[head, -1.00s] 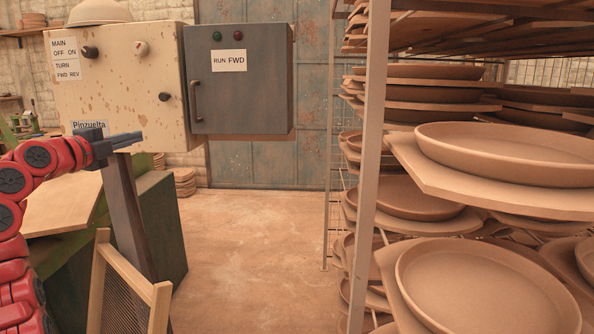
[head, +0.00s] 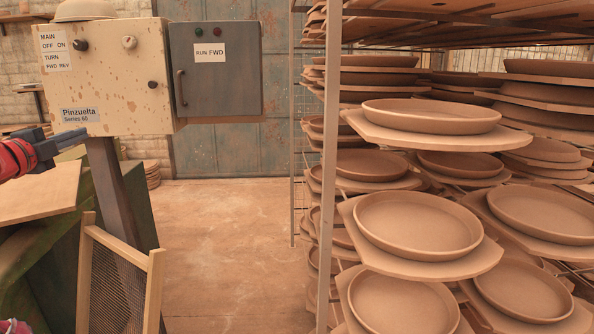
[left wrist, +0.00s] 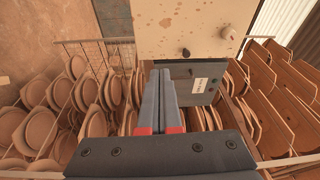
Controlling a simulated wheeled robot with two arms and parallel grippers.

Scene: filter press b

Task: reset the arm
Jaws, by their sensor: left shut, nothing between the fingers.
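My left gripper (head: 52,146) shows at the left edge of the head view, below the cream control box (head: 110,95). Its fingers are together with nothing between them, as the left wrist view also shows (left wrist: 160,75). The cream box carries a "Pinzuelta Series 60" plate, a knob labelled MAIN OFF ON, a paler knob and a lower dark knob. The grey panel (head: 218,80) beside it has a handle, a green and a red light, and a RUN FWD label. Most of my left arm is outside the head view. My right gripper is not in view.
A tall metal rack (head: 329,200) full of clay plates (head: 417,222) on boards fills the right side. A wood-framed mesh screen (head: 118,285) leans at lower left by a dark post (head: 118,200). The floor (head: 225,235) between post and rack is clear.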

